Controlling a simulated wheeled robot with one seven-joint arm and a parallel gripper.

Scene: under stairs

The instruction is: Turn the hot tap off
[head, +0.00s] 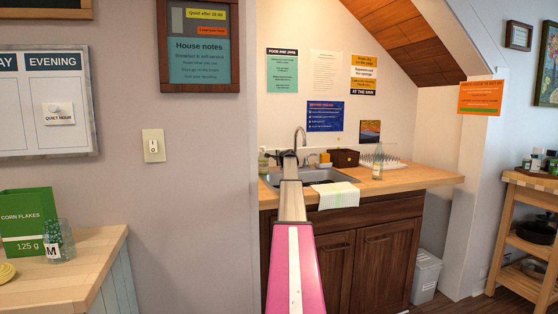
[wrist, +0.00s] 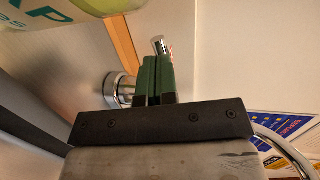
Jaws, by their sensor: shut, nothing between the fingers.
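The hot tap shows in the wrist view as a round chrome body (wrist: 119,90) and a chrome handle end (wrist: 160,45) with a red mark beside it. My gripper (wrist: 158,78) has its dark green fingers closed together, with nothing between them. The fingers lie in front of the tap and cover its middle, so I cannot tell whether they touch it. In the head view my arm reaches over the sink (head: 318,180), and my gripper (head: 287,154) is beside the curved chrome spout (head: 299,136), hiding the hot tap there. The spout also shows in the wrist view (wrist: 287,150).
A soap bottle (wrist: 55,12) is close to the fingers, at the upper left of the wrist view. A brown box (head: 344,158), a bottle (head: 377,163) and a drying rack (head: 392,162) stand right of the sink.

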